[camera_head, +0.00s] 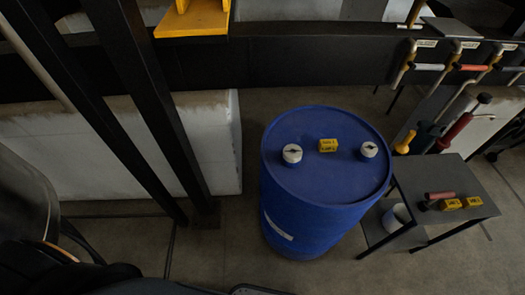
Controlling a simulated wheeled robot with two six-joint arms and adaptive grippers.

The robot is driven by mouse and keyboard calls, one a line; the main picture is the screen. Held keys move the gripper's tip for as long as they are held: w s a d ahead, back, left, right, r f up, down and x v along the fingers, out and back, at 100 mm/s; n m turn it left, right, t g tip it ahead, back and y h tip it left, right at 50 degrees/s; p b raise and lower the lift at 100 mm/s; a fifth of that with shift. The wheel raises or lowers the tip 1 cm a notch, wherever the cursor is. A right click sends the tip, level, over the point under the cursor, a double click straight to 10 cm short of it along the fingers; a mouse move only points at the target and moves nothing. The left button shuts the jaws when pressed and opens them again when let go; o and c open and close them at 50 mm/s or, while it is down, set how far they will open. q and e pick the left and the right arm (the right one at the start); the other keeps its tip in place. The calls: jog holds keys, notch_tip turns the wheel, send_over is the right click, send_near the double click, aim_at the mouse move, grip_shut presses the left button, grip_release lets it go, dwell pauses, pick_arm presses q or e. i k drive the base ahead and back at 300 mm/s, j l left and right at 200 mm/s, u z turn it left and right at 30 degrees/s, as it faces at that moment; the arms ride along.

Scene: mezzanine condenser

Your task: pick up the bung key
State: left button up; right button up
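A tool with a dull red handle and a dark head (436,198) lies on the small grey side table (470,177) at the right; it may be the bung key, but it is too small to be sure. The blue drum (325,205) stands upright in the middle. Two white bungs (292,153) with dark slots sit in its lid, one at the left and one at the right (369,149). A yellow labelled block (328,145) lies on the lid between them. Neither of my grippers shows in the head view.
Two yellow labelled blocks (450,204) lie beside the red tool. A white bucket (396,217) stands on the table's lower shelf. Tools with red (455,131) and yellow handles and several valve levers are behind. Dark steel posts (150,110) and a pale block (216,145) stand left.

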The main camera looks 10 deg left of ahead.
aim_at(432, 197)
jog(key=z, duration=1.45)
